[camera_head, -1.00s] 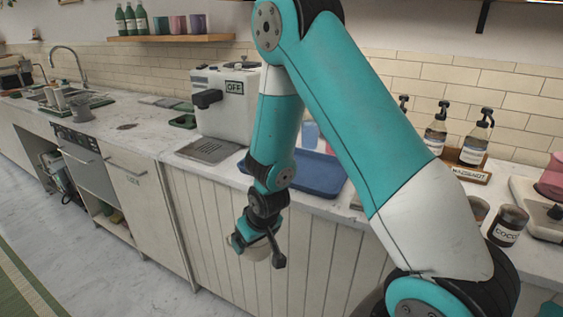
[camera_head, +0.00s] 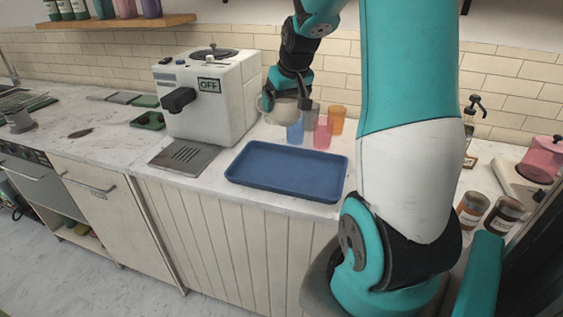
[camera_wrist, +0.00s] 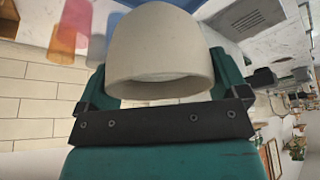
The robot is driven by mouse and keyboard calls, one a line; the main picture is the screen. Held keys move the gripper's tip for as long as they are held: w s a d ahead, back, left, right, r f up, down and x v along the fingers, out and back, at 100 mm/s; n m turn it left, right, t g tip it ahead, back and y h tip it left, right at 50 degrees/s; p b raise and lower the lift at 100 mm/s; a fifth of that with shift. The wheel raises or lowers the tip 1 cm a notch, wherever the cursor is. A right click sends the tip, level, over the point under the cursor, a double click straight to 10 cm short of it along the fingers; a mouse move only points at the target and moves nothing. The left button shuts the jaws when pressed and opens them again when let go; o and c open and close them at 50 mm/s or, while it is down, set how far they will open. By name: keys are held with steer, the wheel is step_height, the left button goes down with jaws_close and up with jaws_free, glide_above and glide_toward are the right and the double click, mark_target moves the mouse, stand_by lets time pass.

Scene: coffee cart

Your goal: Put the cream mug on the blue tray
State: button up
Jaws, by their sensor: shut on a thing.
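The cream mug (camera_head: 284,108) is held in my gripper (camera_head: 290,95), raised above the counter beside the coffee machine. In the wrist view the mug (camera_wrist: 160,50) fills the top middle, between the teal fingers of my gripper (camera_wrist: 160,95). The blue tray (camera_head: 283,188) lies on the counter near its front edge, and its visible floor is empty. In the head view the mug is behind and above the tray's far edge. The mug's exact height over the counter is hard to tell.
A blue cup (camera_head: 295,132), a pink cup (camera_head: 323,134) and an orange cup (camera_head: 337,120) stand behind the tray, close to the mug. The white coffee machine (camera_head: 205,100) stands to the left, with a metal drip plate (camera_head: 187,156) before it. Jars (camera_head: 503,216) stand at the right.

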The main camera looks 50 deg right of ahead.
step_height(320, 180, down, 18)
steer(key=shift+f+p, duration=0.25)
steer(key=shift+p, duration=0.85)
